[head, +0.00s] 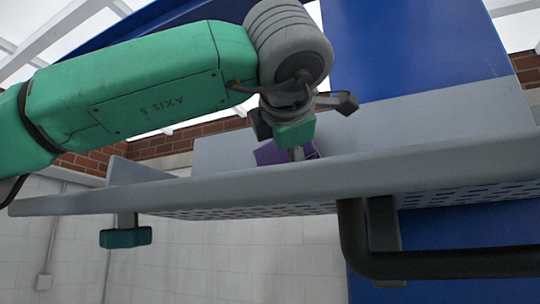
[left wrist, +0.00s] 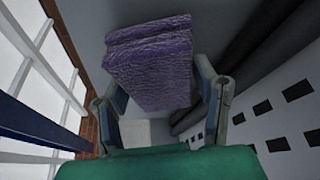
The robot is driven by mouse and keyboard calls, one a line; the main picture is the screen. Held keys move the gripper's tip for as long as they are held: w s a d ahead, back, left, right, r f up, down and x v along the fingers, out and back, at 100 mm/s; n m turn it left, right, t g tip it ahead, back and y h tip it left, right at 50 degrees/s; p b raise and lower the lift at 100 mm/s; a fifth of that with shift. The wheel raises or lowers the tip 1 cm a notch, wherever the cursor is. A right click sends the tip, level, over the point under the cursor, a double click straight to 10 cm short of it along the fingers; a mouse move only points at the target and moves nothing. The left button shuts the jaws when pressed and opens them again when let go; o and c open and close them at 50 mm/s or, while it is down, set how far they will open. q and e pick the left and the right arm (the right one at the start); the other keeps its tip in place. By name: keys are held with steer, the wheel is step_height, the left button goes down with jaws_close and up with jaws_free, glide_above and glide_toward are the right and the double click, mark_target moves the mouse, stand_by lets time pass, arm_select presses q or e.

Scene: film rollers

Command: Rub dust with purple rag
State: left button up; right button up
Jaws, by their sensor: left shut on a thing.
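The purple rag (left wrist: 150,60) is a folded, textured block held between the two fingers of my left gripper (left wrist: 160,105) in the left wrist view. In the head view the rag (head: 270,153) shows only partly, behind the shelf's front lip and beside my left gripper (head: 296,152). My left gripper is shut on the rag. I cannot tell whether the rag touches the surface. No dust can be made out in either view. My right gripper is not in view.
A grey perforated shelf (head: 230,190) with a raised front lip spans the head view. A dark bent tube (head: 430,265) and a green knob (head: 125,238) hang below it. A blue panel (head: 420,50) rises behind. Dark rollers (left wrist: 250,60) lie right of the rag in the left wrist view.

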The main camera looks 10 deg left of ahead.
mark_target(365, 141)
arm_select(q)
steer(key=shift+w+d+r, duration=0.1)
steer(key=shift+w+d, duration=0.05)
steer(key=shift+d, duration=0.5)
steer(key=shift+w+a, duration=0.1)
steer(key=shift+a, duration=0.3)
steer(key=a, duration=0.5)
steer(key=shift+w, duration=0.35)
steer(key=shift+f, duration=0.2)
steer(key=d, duration=0.6)
steer(key=shift+s+d+r, duration=0.15)
steer(key=shift+r, duration=0.05)
steer(key=shift+d, duration=0.1)
steer(key=shift+a+f, duration=0.15)
steer(key=shift+a, duration=0.8)
steer(key=d, duration=0.6)
steer(key=shift+s, duration=0.4)
steer(key=shift+d, duration=0.4)
steer(key=shift+a, duration=0.25)
steer(key=shift+s+d, duration=0.15)
steer(key=d, duration=0.4)
steer(key=s+d, duration=0.1)
steer(key=shift+d, duration=0.4)
steer(key=shift+a, duration=0.15)
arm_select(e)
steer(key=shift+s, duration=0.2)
